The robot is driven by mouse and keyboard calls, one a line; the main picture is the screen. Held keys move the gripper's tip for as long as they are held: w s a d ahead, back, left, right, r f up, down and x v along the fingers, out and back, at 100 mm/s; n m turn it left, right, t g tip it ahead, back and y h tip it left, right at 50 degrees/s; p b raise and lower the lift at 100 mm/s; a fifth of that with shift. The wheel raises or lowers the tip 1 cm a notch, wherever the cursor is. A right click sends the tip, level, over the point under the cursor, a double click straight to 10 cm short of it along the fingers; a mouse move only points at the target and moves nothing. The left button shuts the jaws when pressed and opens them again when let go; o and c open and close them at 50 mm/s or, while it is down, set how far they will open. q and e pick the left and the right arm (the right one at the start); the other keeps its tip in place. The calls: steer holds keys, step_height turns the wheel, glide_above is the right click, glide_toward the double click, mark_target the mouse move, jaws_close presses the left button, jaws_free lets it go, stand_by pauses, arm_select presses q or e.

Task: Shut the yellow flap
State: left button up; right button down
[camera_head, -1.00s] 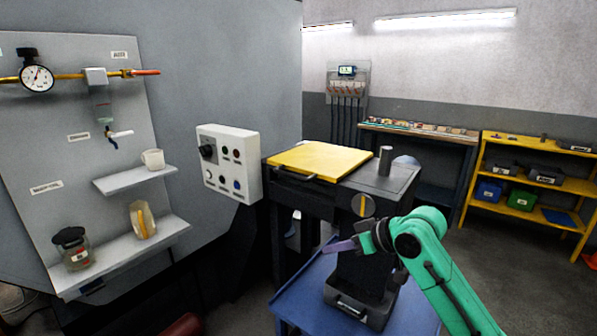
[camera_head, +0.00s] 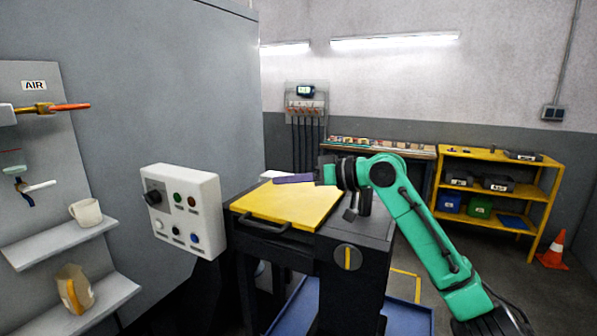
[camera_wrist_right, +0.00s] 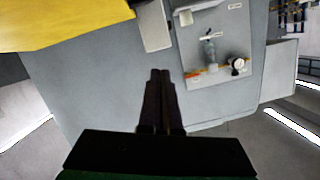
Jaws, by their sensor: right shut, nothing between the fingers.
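The yellow flap (camera_head: 290,203) lies flat on top of a dark machine stand in the head view, with a dark bar handle (camera_head: 263,224) at its near edge. In the right wrist view its yellow surface (camera_wrist_right: 60,20) fills the top left corner. My right gripper (camera_head: 279,179) is shut and empty, held over the far part of the flap and pointing left. I cannot tell whether its tip touches the flap. In the right wrist view the shut fingers (camera_wrist_right: 160,76) show at the middle. My left gripper is not in view.
A white control box (camera_head: 183,212) with buttons stands left of the flap. Shelves with a mug (camera_head: 86,212) are further left. A dark stand with a yellow-marked knob (camera_head: 347,257) is below the flap. A yellow shelf (camera_head: 487,216) and a cone (camera_head: 553,249) stand back right.

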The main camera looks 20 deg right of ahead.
steer(key=w+d+p+x, duration=0.1)
steer(key=x, duration=0.4)
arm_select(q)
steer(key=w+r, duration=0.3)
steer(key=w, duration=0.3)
arm_select(e)
steer(key=shift+n, duration=0.7)
steer(key=f+b, duration=0.1)
steer(key=f, duration=0.2)
steer(key=s+a+f+b, duration=0.1)
steer(key=f, duration=0.2)
steer(key=s+f+b, duration=0.1)
steer(key=f, duration=0.2)
steer(key=shift+a+f, duration=0.3)
steer(key=shift+f, duration=0.1)
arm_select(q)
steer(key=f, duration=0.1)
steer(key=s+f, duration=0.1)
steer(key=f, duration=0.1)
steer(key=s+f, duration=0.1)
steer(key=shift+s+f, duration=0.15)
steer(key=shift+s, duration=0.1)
arm_select(e)
steer(key=shift+a, duration=0.1)
